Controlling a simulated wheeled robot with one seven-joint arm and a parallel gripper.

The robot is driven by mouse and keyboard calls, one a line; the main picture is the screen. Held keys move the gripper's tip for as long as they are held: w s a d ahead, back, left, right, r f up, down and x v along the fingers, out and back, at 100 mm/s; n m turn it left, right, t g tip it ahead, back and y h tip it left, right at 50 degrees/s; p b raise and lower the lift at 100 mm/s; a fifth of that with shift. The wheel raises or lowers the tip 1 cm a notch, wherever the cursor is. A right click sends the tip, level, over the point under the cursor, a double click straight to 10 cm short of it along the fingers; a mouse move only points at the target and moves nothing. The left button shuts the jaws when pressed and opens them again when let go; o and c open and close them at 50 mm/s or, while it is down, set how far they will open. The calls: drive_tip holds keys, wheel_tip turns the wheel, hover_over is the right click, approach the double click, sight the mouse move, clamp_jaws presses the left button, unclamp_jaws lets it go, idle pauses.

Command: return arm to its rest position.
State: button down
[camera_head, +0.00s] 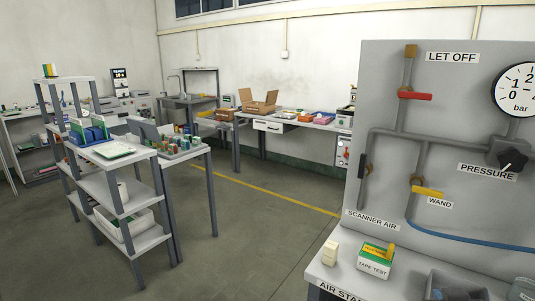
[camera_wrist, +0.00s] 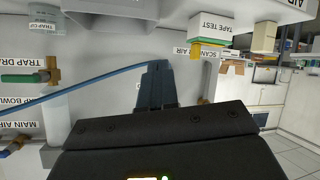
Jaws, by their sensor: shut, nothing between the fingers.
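My gripper (camera_wrist: 156,68) shows in the wrist view, with its dark fingers together and nothing between them. The wrist view is turned nearly upside down. The fingers lie in front of the grey panel, close to the blue hose (camera_wrist: 95,88) in the picture; I cannot tell whether they touch it. My arm and gripper do not show in the head view.
At right in the head view stands a grey air panel (camera_head: 385,80) with a red lever (camera_head: 415,96), a yellow lever (camera_head: 428,191) and a gauge (camera_head: 520,88). A tape test box (camera_head: 374,265) sits on its shelf. A shelf rack (camera_head: 125,190) stands left; open floor (camera_head: 250,235) lies between.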

drive_tip(key=s+a+f+n+t+y, duration=0.1)
drive_tip(key=s+a+f+y, duration=0.2)
drive_tip(key=s, duration=0.7)
drive_tip(key=s+a+f+n+t, duration=0.1)
drive_tip(key=s+a+f+n, duration=0.2)
drive_tip(key=s, duration=0.8)
drive_tip(key=s+a+r+m+y, duration=0.1)
drive_tip(key=s+a+r, duration=0.2)
drive_tip(key=s, duration=0.5)
drive_tip(key=s+a+r+m+t+y, duration=0.1)
drive_tip(key=s+a+r, duration=0.2)
drive_tip(key=s, duration=0.6)
wheel_tip(320, 180, up, 2)
drive_tip(key=shift+s+r, duration=0.15)
drive_tip(key=shift+s, duration=0.1)
drive_tip(key=shift+a, duration=0.1)
